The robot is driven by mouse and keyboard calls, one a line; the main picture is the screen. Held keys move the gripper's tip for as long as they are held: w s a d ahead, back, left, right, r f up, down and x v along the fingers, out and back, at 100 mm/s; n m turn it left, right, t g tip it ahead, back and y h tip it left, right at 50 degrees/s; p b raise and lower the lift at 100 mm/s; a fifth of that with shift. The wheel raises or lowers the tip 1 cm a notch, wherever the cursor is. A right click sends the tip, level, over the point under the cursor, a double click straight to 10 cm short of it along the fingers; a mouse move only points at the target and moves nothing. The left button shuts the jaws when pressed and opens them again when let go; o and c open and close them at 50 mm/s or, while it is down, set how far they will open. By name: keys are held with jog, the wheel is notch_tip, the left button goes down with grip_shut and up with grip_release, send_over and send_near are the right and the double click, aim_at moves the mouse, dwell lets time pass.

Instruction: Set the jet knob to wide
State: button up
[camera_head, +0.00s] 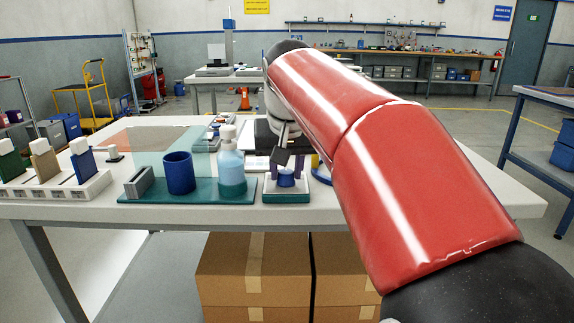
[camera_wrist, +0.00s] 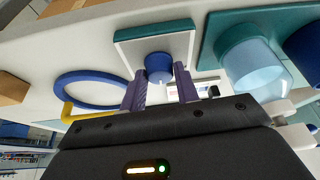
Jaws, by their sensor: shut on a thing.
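The jet knob, a short blue cylinder (camera_head: 286,179), stands on a small white plate with a teal edge (camera_head: 286,196) near the front edge of the table. It also shows in the wrist view (camera_wrist: 158,66), at the middle of its square plate (camera_wrist: 180,45). My gripper (camera_head: 286,170) is over the plate, with one purple finger on each side of the knob. In the wrist view the fingers (camera_wrist: 160,82) are shut on the knob from both sides. I cannot read any setting mark on the knob or plate.
A clear bottle with blue liquid (camera_head: 230,170) and a blue cup (camera_head: 180,173) stand on a teal tray (camera_head: 215,196) left of the plate. A blue ring (camera_wrist: 62,92) lies on the plate's other side. A white rack (camera_head: 50,190) is at the far left.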

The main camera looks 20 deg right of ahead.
jog(key=m+h, duration=0.1)
jog(key=m, duration=0.1)
jog(key=m+g+h, duration=0.1)
jog(key=m, duration=0.2)
jog(key=shift+w+a+m, duration=0.15)
jog(key=shift+a+m, duration=0.05)
jog(key=shift+m, duration=0.1)
jog(key=m+g, duration=0.1)
jog(key=m, duration=0.1)
jog(key=m+g+h, duration=0.1)
jog(key=m, duration=0.2)
jog(key=shift+m, duration=0.3)
jog(key=o, duration=1)
jog(key=shift+c, duration=0.2)
jog(key=w+v, duration=0.1)
jog(key=v, duration=0.6)
jog(key=shift+s+a+r, duration=0.25)
jog(key=shift+s+r, duration=0.05)
jog(key=shift+s, duration=0.15)
jog(key=shift+s, duration=0.1)
